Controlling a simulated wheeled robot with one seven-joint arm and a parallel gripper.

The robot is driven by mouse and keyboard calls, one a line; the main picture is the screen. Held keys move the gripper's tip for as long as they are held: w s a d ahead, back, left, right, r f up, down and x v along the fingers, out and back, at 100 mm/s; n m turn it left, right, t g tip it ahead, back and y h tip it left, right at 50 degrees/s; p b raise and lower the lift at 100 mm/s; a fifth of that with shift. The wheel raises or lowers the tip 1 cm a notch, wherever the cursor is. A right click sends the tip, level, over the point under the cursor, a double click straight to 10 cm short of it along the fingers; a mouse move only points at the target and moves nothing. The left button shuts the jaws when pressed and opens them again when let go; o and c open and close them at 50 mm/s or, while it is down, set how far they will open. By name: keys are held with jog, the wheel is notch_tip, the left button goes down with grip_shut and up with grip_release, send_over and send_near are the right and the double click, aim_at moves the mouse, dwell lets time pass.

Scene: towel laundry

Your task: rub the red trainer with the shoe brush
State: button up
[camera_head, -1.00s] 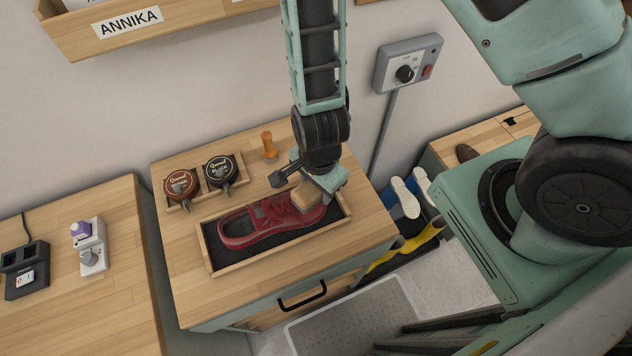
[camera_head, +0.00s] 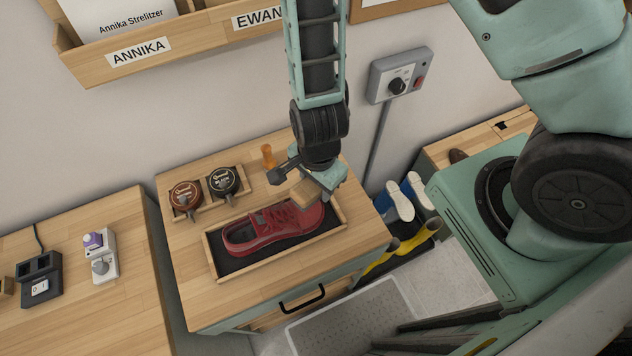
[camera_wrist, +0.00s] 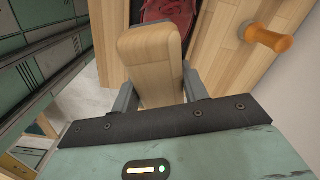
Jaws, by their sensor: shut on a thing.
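The red trainer (camera_head: 262,232) lies on its sole in a shallow wooden tray (camera_head: 216,262) with a dark lining, on the wooden cabinet top. My gripper (camera_head: 318,187) is over the right end of the trainer, shut on the wooden block of the shoe brush (camera_head: 305,192). In the wrist view the brush (camera_wrist: 152,62) sits between the fingers, with part of the trainer (camera_wrist: 168,12) beyond it. The bristles are hidden, so I cannot tell whether they touch the shoe.
Two polish tins, one brown (camera_head: 184,194) and one black (camera_head: 223,181), stand in a small holder behind the tray. An orange-handled tool (camera_head: 267,156) stands at the back. A control box (camera_head: 399,75) is on the wall. White-soled shoes (camera_head: 400,203) are right of the cabinet.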

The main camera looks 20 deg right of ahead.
notch_tip(320, 180, up, 3)
jog(key=p, duration=0.2)
jog(key=shift+d+r+p, duration=0.1)
jog(key=shift+p, duration=0.2)
dwell(0.3)
jog(key=shift+w+f, duration=0.1)
jog(key=shift+f, duration=0.1)
jog(key=w+f+n+b, duration=0.5)
jog(key=w+n+b, duration=0.2)
jog(key=w+b, duration=0.45)
jog(key=w+d+n+t+b, duration=0.1)
jog(key=w+d+n+b, duration=0.5)
jog(key=b, duration=0.6)
jog(key=shift+n+t, duration=0.3)
jog(key=shift+n, duration=0.2)
jog(key=f, duration=0.3)
jog(key=f+p, duration=0.1)
jog(key=f, duration=0.2)
jog(key=w+a+f, duration=0.1)
jog(key=f, duration=0.2)
jog(key=shift+f+p, duration=0.3)
jog(key=shift+p, duration=0.05)
